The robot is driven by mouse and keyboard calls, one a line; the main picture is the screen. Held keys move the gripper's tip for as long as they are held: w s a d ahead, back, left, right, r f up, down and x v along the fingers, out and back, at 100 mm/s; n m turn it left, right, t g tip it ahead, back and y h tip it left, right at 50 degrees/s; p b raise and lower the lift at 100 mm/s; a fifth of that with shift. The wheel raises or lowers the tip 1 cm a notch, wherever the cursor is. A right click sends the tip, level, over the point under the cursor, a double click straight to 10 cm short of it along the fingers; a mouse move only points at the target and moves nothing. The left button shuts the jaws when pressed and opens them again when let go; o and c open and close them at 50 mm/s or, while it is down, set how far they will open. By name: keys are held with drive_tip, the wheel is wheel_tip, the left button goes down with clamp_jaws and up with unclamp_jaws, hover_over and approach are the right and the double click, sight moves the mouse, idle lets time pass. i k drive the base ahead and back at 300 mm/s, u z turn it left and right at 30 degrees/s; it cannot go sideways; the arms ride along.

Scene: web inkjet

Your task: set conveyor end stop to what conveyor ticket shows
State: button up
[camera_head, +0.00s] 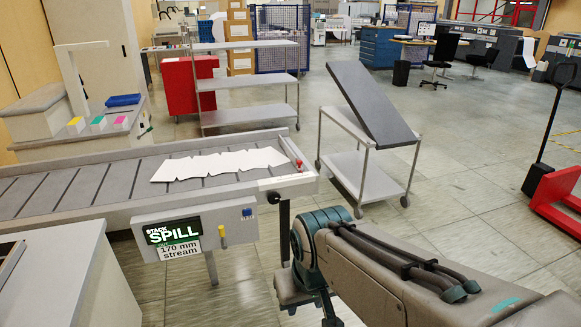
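The grey conveyor (100,205) runs across the left side, with crumpled white sheets (215,165) lying spread on its belt. At its right end is a small red-topped part (297,163) by the end rail; I cannot tell if this is the end stop or how it is set. A panel on the conveyor's front has a screen (172,231) reading "STACK SPILL". Below it, a white ticket (181,249) reads "170 mm stream". A yellow lever (222,236) and a blue button (247,212) sit to the right. My arm reaches in from the lower right; no gripper fingers can be made out.
A cart with a tilted dark top (371,103) stands right of the conveyor's end. A grey shelf trolley (247,116) and a red cabinet (188,85) stand behind. A red pallet truck (558,200) is at far right. Tiled floor between is open.

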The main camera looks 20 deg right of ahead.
sight(290, 154)
drive_tip(key=z, duration=1.05)
drive_tip(key=i, duration=1.7)
drive_tip(key=u, duration=0.7)
drive_tip(key=i, duration=0.25)
drive_tip(key=u, duration=0.35)
